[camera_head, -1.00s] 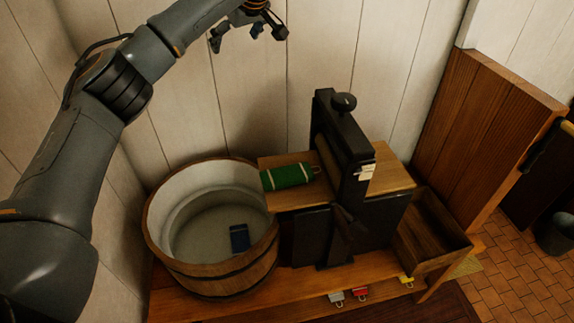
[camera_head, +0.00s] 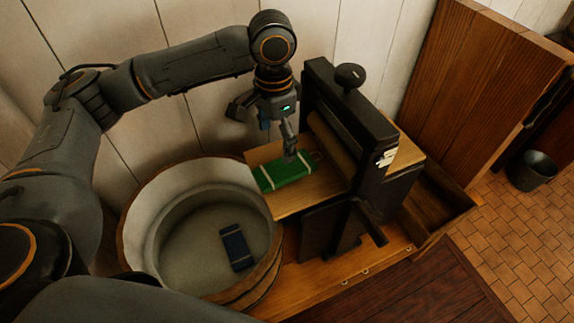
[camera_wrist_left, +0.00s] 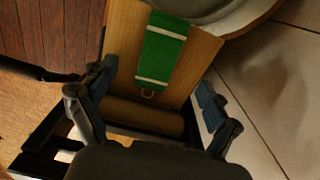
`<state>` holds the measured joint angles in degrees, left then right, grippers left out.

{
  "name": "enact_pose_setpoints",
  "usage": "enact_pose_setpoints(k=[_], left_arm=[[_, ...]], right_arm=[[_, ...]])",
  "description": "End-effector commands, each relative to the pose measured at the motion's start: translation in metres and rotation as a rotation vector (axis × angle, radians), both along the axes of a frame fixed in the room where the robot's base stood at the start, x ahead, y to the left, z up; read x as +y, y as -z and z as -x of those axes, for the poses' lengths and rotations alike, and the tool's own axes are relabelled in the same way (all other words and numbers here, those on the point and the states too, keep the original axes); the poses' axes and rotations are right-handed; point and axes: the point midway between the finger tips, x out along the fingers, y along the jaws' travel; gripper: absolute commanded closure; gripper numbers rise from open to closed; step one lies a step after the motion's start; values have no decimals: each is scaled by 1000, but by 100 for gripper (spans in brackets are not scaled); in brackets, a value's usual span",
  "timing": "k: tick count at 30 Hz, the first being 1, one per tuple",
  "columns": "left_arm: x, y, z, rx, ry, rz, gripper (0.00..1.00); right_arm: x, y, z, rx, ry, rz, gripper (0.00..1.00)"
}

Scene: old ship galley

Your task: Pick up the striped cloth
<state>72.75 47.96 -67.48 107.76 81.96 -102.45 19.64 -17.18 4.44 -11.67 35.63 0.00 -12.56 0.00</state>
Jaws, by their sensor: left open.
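The striped cloth (camera_head: 283,172) is a folded green bundle with white bands. It lies on the wooden feed board (camera_head: 300,200) of a black roller press. My left gripper (camera_head: 264,134) is open above the far side of the cloth, pointing down; one finger overlaps the cloth's far edge in the head view, and I cannot tell if they touch. In the left wrist view the cloth (camera_wrist_left: 162,50) lies lengthwise ahead, between the lines of the spread fingers (camera_wrist_left: 155,85), with a small metal ring at its near end. My right gripper is not in view.
The black roller press (camera_head: 335,115) stands just right of the cloth. A round wooden tub (camera_head: 135,215) at left holds a dark blue folded cloth (camera_head: 237,248). A wooden box (camera_head: 435,210) sits right of the press. A plank wall is close behind.

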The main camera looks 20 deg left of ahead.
Motion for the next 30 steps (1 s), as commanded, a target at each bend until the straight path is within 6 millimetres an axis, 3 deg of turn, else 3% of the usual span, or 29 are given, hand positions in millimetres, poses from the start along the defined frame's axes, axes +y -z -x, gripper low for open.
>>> enact_pose_setpoints(k=[3, 7, 14, 21, 30], left_arm=[[1, 24, 1, 4, -3, -2, 11], [1, 41, 0, 1, -6, -2, 11], [3, 57, 0, 1, -7, -2, 11], [4, 92, 1, 0, -6, -3, 11], [4, 100, 1, -3, -5, -1, 11]], right_arm=[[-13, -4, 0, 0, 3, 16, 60], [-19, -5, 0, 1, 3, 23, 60], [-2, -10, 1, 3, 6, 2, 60], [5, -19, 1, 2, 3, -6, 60], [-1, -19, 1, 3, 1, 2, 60]])
